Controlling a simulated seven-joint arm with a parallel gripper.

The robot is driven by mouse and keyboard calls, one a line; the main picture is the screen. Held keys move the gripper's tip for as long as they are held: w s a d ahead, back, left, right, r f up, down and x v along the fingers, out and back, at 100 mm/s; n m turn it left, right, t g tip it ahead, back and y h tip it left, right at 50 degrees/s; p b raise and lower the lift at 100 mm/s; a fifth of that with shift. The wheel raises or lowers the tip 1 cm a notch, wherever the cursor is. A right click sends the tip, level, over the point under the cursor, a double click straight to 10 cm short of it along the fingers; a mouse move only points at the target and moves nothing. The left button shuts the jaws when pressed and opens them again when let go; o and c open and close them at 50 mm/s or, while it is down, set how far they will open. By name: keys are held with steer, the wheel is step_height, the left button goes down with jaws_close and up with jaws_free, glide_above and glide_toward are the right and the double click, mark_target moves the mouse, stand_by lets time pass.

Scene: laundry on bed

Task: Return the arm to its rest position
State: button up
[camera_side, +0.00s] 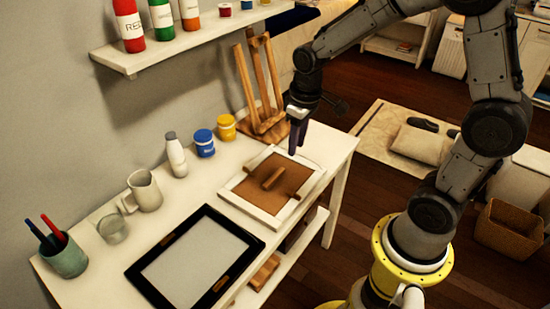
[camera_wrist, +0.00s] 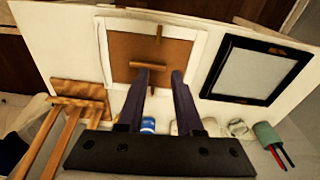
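My gripper (camera_side: 295,147) hangs over the back right end of the white table (camera_side: 325,150), with its fingers pointing down. It is above the far edge of a white frame (camera_side: 248,204) with a brown backing panel and a small wooden bar (camera_side: 272,179). In the wrist view my gripper (camera_wrist: 158,80) has two dark fingers standing apart with nothing between them. The white frame (camera_wrist: 196,68) and its wooden bar (camera_wrist: 149,66) show beyond the fingertips. The arm is bent, reaching over the table from the right.
A wooden easel (camera_side: 271,125) stands close beside my gripper. Blue (camera_side: 204,143) and yellow (camera_side: 226,127) jars, a white bottle (camera_side: 176,155) and a mug (camera_side: 144,190) line the wall. A black frame (camera_side: 252,243) lies in front. A bottle shelf (camera_side: 180,43) is above.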

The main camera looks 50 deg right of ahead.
steer(key=s+a+r+t, duration=0.35)
steer(key=s+r, duration=0.45)
steer(key=r, duration=0.5)
steer(key=s+f, duration=0.1)
steer(key=s, duration=0.7)
steer(key=shift+s+a+f+t, duration=0.15)
steer(key=shift+s+a+t, duration=0.1)
steer(key=shift+a+t, duration=0.15)
